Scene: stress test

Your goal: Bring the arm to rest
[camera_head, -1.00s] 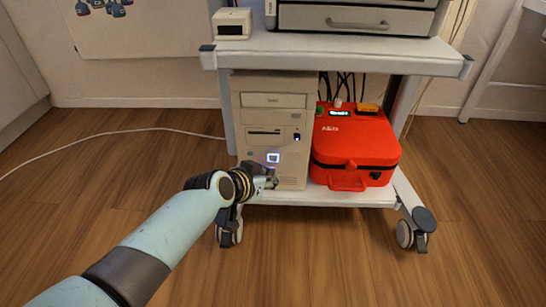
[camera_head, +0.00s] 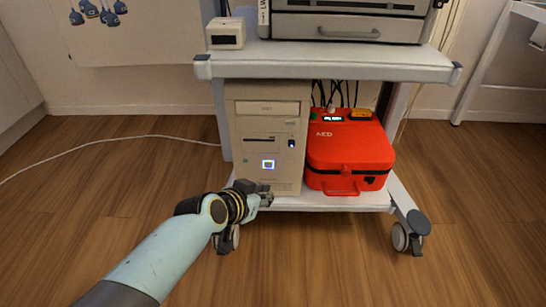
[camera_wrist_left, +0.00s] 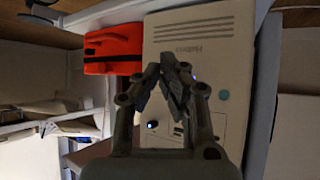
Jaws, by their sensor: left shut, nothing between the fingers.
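My left arm (camera_head: 170,250) reaches in from the lower left in the head view. Its gripper (camera_head: 265,193) is in front of the lower part of a beige computer tower (camera_head: 272,122) on the cart's lower shelf. In the left wrist view the gripper (camera_wrist_left: 170,70) has its fingertips together, with nothing held. The tower (camera_wrist_left: 205,40) fills the background behind the fingers there. Whether the fingers touch the tower cannot be told. My right gripper does not show.
A red AED case (camera_head: 350,150) stands right of the tower on the wheeled cart's lower shelf (camera_head: 330,202). A small white box (camera_head: 226,33) and a grey device (camera_head: 345,27) sit on the upper shelf. A white cable (camera_head: 110,140) lies left. The wooden floor in front is clear.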

